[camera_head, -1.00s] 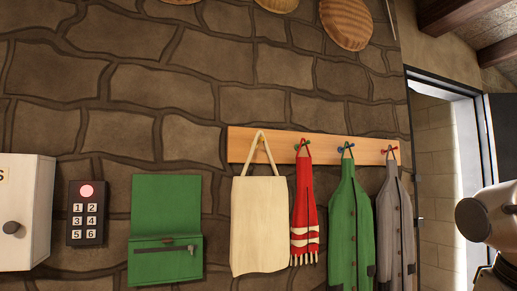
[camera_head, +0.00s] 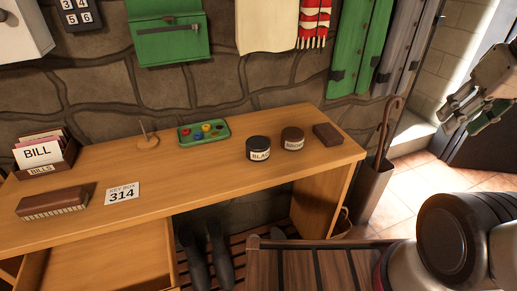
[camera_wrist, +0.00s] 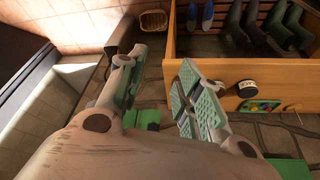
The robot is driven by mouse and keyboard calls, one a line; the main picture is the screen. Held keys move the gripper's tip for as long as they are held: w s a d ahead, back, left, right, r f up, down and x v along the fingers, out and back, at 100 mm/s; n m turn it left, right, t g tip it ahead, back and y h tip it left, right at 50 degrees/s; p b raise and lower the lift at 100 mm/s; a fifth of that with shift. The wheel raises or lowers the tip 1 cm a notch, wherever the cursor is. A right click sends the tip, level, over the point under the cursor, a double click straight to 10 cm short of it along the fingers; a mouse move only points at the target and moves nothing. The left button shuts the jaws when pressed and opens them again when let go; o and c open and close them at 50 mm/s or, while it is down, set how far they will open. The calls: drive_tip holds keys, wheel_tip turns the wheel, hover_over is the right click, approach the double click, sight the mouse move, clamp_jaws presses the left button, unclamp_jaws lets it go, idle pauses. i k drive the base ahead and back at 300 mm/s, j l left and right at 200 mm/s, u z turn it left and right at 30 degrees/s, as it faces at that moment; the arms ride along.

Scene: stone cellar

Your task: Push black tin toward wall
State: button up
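The black tin (camera_head: 259,150), a round tin with a pale label, stands on the wooden table near its back right, a short way from the stone wall. It also shows in the wrist view (camera_wrist: 246,88), where the picture is upside down. A brown tin (camera_head: 293,139) stands just right of it. My gripper (camera_head: 462,122) is up at the right, beyond the table's right end, well apart from the tins. In the wrist view its padded fingers (camera_wrist: 160,92) are spread, with nothing between them.
A dark brown block (camera_head: 328,134) lies right of the tins. A green tray (camera_head: 204,132) stands to their left at the back. An open drawer (camera_head: 110,262) juts out at front left. The table front of the tins is clear.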

sight(257, 147)
drive_tip(key=l+u, duration=0.15)
drive_tip(key=u, duration=0.6)
drive_tip(key=k, duration=0.05)
